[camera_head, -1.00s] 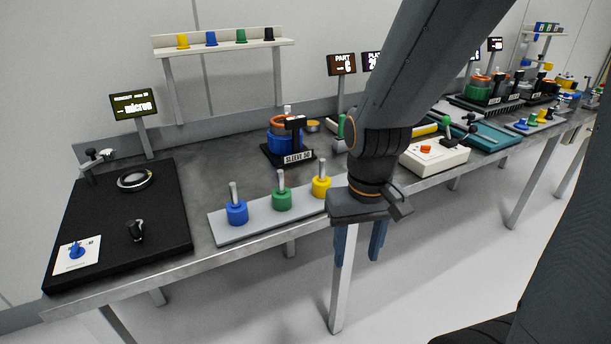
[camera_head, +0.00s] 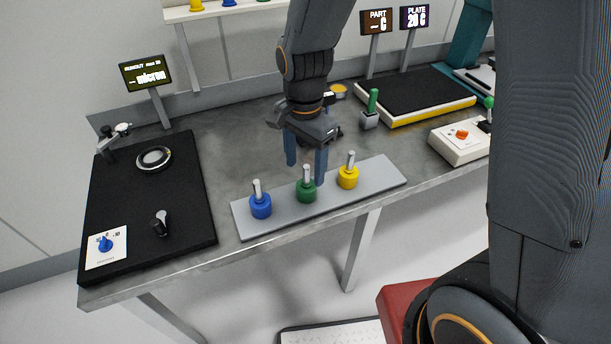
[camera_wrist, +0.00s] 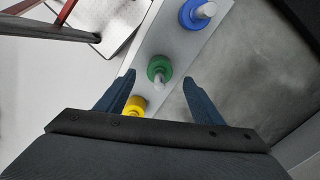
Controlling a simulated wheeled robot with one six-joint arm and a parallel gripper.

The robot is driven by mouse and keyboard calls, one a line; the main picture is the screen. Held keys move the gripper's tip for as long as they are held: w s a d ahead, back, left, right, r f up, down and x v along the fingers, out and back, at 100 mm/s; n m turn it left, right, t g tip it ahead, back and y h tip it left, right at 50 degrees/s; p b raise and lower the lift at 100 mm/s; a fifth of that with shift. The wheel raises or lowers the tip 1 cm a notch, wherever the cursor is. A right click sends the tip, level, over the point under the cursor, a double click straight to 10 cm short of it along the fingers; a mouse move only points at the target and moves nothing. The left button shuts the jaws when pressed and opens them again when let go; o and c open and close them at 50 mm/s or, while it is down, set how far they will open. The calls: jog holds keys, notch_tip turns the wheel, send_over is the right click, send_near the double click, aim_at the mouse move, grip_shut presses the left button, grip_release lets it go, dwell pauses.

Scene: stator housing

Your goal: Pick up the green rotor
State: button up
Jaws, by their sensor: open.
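The green rotor (camera_head: 306,191) stands upright with its pale shaft up, in the middle of a grey strip-shaped tray (camera_head: 385,177). A blue rotor (camera_head: 260,206) stands to its left and a yellow rotor (camera_head: 348,177) to its right. My gripper (camera_head: 306,166) is open and empty, pointing down above and behind the green rotor, apart from it. In the wrist view, the green rotor (camera_wrist: 159,69) shows beyond and between my blue fingertips (camera_wrist: 158,80). There the yellow rotor (camera_wrist: 134,106) is near the left finger, partly covered, and the blue rotor (camera_wrist: 196,13) is at the top.
A black plate (camera_head: 140,225) with a ring, a knob and a dial lies on the bench at left. A black-topped yellow-edged plate (camera_head: 430,100) and a white control box (camera_head: 460,138) are at right. The bench's front edge runs close before the tray.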

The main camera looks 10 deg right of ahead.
aim_at(306, 184)
jog(key=shift+w+d+f+p, duration=0.1)
jog(key=shift+f+p, duration=0.5)
jog(key=shift+f, duration=1.35)
jog(key=shift+w+d+f+p, duration=0.1)
jog(key=shift+f+p, duration=0.5)
jog(key=shift+f, duration=1.35)
jog(key=c, duration=1.4)
grip_shut()
jog(key=shift+r, duration=0.2)
